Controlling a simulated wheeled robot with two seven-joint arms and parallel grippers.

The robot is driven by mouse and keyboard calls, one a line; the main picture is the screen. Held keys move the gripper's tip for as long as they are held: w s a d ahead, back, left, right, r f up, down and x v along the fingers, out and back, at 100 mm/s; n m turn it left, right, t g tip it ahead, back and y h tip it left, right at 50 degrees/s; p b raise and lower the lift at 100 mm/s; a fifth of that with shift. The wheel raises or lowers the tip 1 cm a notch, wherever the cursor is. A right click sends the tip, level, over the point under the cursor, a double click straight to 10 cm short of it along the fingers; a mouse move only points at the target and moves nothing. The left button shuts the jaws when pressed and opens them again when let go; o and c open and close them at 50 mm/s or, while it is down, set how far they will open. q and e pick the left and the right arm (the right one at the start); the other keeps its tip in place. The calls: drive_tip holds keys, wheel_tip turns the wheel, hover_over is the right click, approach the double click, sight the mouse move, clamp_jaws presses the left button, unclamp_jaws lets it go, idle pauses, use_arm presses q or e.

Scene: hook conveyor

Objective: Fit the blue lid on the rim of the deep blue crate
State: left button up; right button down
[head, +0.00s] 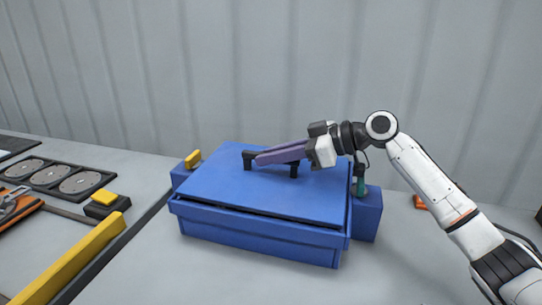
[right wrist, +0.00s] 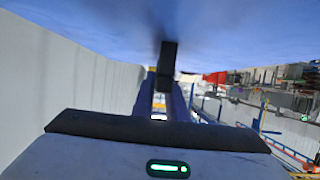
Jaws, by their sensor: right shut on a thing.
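The deep blue crate (head: 258,238) stands on the grey table in the middle of the head view. The flat blue lid (head: 222,188) lies over its opening. A thin dark gap runs between the lid's front edge and the crate's front rim; I cannot tell whether the lid is seated. The lid has a black handle (head: 248,157) on top. My right gripper (head: 264,157), with purple fingers, reaches in from the right and is shut on this handle. In the right wrist view, the black handle (right wrist: 167,62) shows at the fingers. The far rim is hidden. My left gripper is out of view.
Blue blocks flank the crate, one with a yellow piece (head: 193,158), one with a green piece (head: 360,187). A yellow bar (head: 75,258) and a dark tray with round discs (head: 45,174) lie left. A corrugated wall stands behind. The table's front right is clear.

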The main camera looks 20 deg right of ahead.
drive_tip(key=shift+s+a+f, duration=0.15)
drive_tip(key=shift+a+f, duration=0.05)
drive_tip(key=shift+f, duration=0.5)
drive_tip(key=c, duration=1.7)
unclamp_jaws()
drive_tip(key=shift+f, duration=0.15)
drive_tip(key=v, duration=0.3)
drive_tip(key=r+v, duration=0.1)
drive_tip(key=v, duration=0.3)
drive_tip(key=b+v, duration=0.1)
drive_tip(key=v, duration=0.3)
drive_tip(key=shift+w+r, duration=0.15)
drive_tip(key=shift+w, duration=0.15)
drive_tip(key=shift+s, duration=0.1)
